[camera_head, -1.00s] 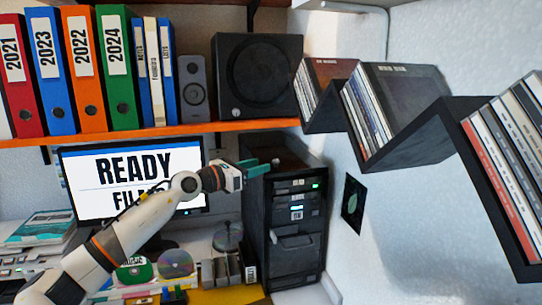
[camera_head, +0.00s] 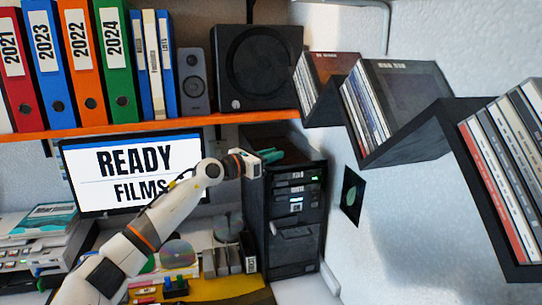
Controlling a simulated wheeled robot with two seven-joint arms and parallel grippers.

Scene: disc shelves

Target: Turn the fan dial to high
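The black computer tower (camera_head: 297,250) stands at the right end of the desk, with lit drive panels on its front. No fan dial can be made out clearly; my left gripper covers part of the tower's upper area. My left gripper (camera_head: 272,156) has teal fingers and is at the tower's top front edge, pointing right. Whether its fingers touch the tower, and whether they are apart, is too small to tell. My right gripper is not in view.
An orange shelf (camera_head: 180,128) with binders and a black speaker (camera_head: 257,68) is close above the gripper. The monitor (camera_head: 130,175) is behind my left arm. A zigzag wall rack (camera_head: 420,142) holding disc cases is to the right.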

